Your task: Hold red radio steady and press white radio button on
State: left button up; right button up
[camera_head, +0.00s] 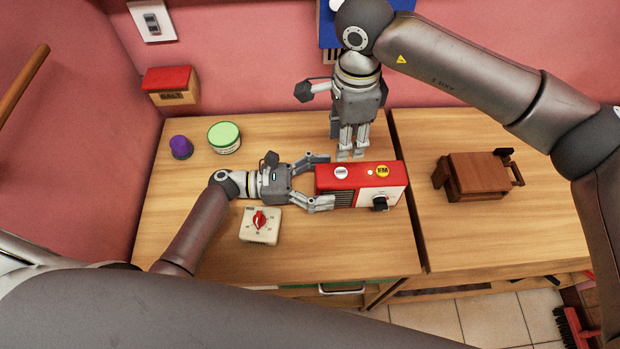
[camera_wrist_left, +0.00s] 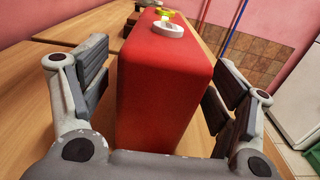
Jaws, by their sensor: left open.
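The red radio (camera_head: 350,178) stands on the wooden counter, with a white button (camera_head: 341,172) and a yellow FM button (camera_head: 382,171) on top. In the left wrist view the radio (camera_wrist_left: 165,85) is between my fingers, with the white button (camera_wrist_left: 168,30) on its top. My left gripper (camera_head: 322,180) is open around the radio's left end, one finger on each side, with gaps visible in the wrist view. My right gripper (camera_head: 351,155) points down just behind the radio's top edge, its fingers close together and empty. Whether it touches the radio is unclear.
A white timer with a red knob (camera_head: 260,226) lies in front of my left gripper. A green-lidded tin (camera_head: 224,138) and a purple object (camera_head: 181,147) are at the back left. A brown wooden item (camera_head: 477,176) is on the right counter, past a seam.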

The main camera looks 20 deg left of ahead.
pick_arm(q)
jog(key=shift+d, duration=0.1)
jog(key=c, duration=1.6)
pick_arm(e)
jog(key=shift+c, duration=0.3)
pick_arm(q)
jog(key=shift+c, duration=0.2)
pick_arm(e)
grip_shut()
jog(key=shift+f, duration=0.1)
